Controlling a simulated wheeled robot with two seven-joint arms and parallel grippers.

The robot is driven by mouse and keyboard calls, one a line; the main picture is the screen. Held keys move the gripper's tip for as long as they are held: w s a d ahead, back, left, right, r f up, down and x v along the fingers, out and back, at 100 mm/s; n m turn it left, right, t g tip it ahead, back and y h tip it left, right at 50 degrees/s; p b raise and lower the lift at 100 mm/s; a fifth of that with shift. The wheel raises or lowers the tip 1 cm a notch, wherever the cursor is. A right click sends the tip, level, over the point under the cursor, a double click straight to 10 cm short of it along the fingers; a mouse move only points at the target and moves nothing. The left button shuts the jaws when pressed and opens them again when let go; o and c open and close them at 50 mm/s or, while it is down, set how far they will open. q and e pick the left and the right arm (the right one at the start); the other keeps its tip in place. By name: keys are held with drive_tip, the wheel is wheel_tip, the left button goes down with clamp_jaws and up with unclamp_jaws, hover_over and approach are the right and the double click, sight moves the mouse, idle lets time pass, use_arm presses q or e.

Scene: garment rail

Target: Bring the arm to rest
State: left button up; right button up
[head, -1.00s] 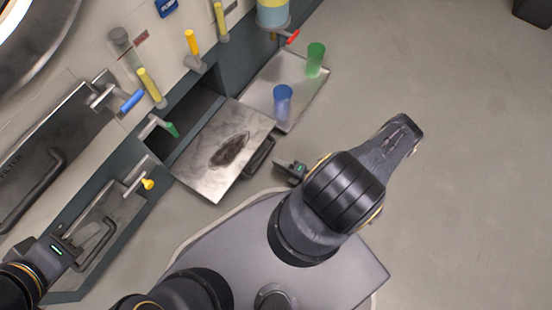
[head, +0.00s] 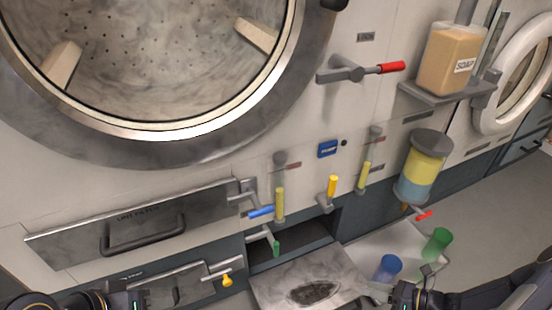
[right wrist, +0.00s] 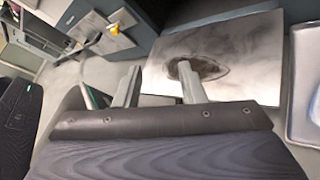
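My right gripper (head: 402,292) is at the bottom edge of the head view, to the right of a pulled-out metal drawer (head: 335,264). In the right wrist view its two fingers (right wrist: 158,88) stand apart with nothing between them. The drawer, with a dark patch on its surface, lies beyond the fingers in that view (right wrist: 245,42). My left gripper (head: 133,299) is at the bottom left of the head view, below the lint filter panel. Its fingers are too cut off to judge.
A washer front with a lint filter panel (head: 75,232) and several levers fills the head view. A blue cup (head: 389,267) and a green cup (head: 438,243) stand on a tray (head: 375,245). A soap container (head: 452,58) sits on a shelf. Floor is clear at right.

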drive_tip(key=s+a+r+n+g+h, duration=0.2)
drive_tip(key=a+r+n+g, duration=0.1)
drive_tip(key=r+n, duration=0.6)
drive_tip(key=s+a+r+n+g+h, duration=0.1)
drive_tip(key=s+a+r+n+g, duration=0.15)
drive_tip(key=r+n, duration=0.65)
drive_tip(key=s+a+r+n+t+h+p, duration=0.1)
drive_tip(key=s+r+n+t+h, duration=0.15)
drive_tip(key=s+r+n, duration=0.3)
drive_tip(key=s+a+r+n+t+h, duration=0.2)
drive_tip(key=s+r+n+h, duration=0.1)
drive_tip(key=s+r+n, duration=0.3)
wheel_tip(320, 180, up, 38)
drive_tip(key=w+p, duration=0.1)
drive_tip(key=p, duration=3.7)
drive_tip(key=shift+w+d+r+g, duration=0.15)
drive_tip(key=shift+w+d+g, duration=0.05)
drive_tip(key=shift+w+g, duration=0.1)
